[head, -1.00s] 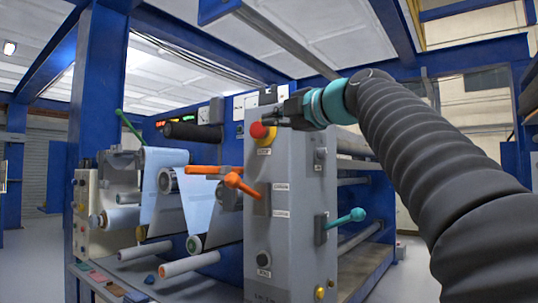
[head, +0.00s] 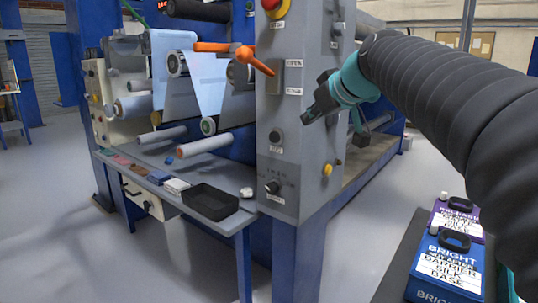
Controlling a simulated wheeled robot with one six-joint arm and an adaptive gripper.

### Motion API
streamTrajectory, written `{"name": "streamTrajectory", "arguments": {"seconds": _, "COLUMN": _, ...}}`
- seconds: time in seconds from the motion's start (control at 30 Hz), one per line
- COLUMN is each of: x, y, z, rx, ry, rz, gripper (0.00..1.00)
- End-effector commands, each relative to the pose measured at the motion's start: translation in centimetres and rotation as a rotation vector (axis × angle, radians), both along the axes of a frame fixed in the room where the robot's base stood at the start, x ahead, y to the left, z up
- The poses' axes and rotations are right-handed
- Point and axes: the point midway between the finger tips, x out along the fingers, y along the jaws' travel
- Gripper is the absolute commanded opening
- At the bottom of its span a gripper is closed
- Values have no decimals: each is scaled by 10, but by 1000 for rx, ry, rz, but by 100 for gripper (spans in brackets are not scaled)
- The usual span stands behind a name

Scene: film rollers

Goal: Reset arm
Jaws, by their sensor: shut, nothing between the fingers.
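My gripper (head: 311,112) is at the end of my dark ribbed arm, in the middle right of the head view. It is dark with a teal wrist behind it, and it points left and slightly down. It is shut and empty. It appears in front of the grey control column (head: 290,150) of the film roller machine; I cannot tell the gap between them. An orange lever handle (head: 252,62) is to its upper left.
A shelf holds a black tray (head: 210,202) and small coloured blocks. Film rollers (head: 205,143) stick out above it. A blue container (head: 447,268) and a purple container (head: 457,217) stand on a dark surface at lower right. Grey floor is open at left.

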Motion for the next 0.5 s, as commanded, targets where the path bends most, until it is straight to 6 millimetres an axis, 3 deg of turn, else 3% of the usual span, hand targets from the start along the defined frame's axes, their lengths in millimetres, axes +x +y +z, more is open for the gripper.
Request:
{"name": "streamTrajectory", "arguments": {"seconds": 0.1, "x": -34, "y": -12, "z": -58, "rx": 64, "ry": 169, "rz": -140, "gripper": 0}}
{"name": "streamTrajectory", "arguments": {"seconds": 0.27, "x": -89, "y": -29, "z": -131, "rx": 116, "ry": 354, "rz": -326, "gripper": 0}}
{"name": "streamTrajectory", "arguments": {"seconds": 0.5, "x": -189, "y": -54, "z": -232, "rx": 106, "ry": 538, "rz": -547, "gripper": 0}}
